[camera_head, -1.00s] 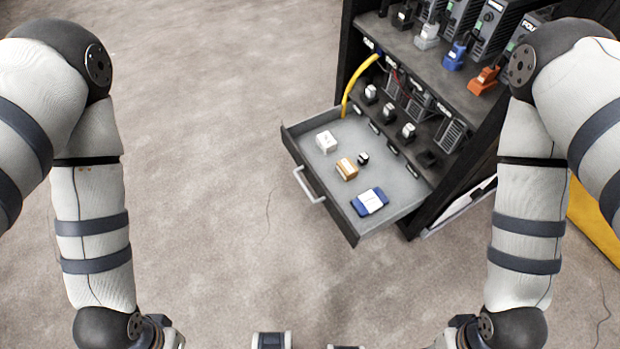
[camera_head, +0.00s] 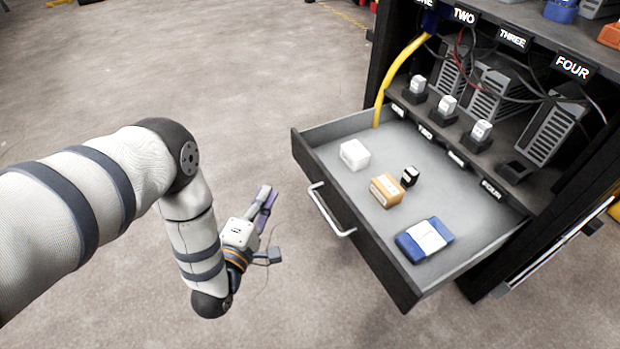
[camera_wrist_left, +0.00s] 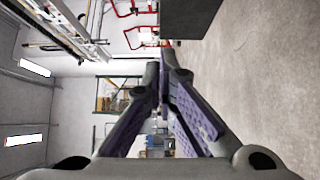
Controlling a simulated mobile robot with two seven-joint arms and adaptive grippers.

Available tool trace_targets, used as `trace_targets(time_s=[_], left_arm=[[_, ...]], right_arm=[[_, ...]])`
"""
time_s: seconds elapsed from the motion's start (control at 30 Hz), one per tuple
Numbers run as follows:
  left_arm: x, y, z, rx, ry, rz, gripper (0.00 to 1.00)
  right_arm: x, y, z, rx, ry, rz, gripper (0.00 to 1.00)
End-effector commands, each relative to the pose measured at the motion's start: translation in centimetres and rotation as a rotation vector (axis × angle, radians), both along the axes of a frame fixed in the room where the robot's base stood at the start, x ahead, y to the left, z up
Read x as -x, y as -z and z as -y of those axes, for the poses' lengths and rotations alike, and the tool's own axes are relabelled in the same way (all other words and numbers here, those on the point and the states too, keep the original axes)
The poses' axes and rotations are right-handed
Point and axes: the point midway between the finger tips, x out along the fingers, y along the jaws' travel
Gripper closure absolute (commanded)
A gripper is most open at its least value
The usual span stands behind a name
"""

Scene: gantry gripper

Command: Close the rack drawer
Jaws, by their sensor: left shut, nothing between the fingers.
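The rack drawer (camera_head: 462,262) is pulled out from the dark rack (camera_head: 585,185), with a grey inside and a dark front. Its silver bar handle (camera_head: 330,212) is on the front face. My left gripper (camera_head: 266,197) is shut and empty, to the left of the drawer front and apart from the handle. In the left wrist view its purple-padded fingers (camera_wrist_left: 163,82) come together with nothing between them. A dark grey block-like surface, possibly the drawer, shows at the top of the left wrist view (camera_wrist_left: 190,18). My right gripper is not in view.
In the drawer lie a white box (camera_head: 354,154), a brown box (camera_head: 386,190), a small black item (camera_head: 410,175) and a blue-and-white pack (camera_head: 424,240). A yellow cable (camera_head: 391,75) hangs down to the drawer's back left corner. The floor left of the drawer is clear.

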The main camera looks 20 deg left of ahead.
Motion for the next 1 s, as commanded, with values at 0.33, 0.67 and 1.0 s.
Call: trace_targets(time_s=[0.33,0.67,1.0], left_arm=[[-6.6,0.0,-0.8,-0.002,0.002,0.001,1.00],[-11.9,-0.1,0.7,-0.002,0.003,-0.002,1.00],[-12.7,-0.4,1.4,-0.003,0.002,-0.002,1.00]], right_arm=[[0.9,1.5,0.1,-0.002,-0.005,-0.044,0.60],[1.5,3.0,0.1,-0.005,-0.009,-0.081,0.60],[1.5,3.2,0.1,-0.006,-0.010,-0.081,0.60]])
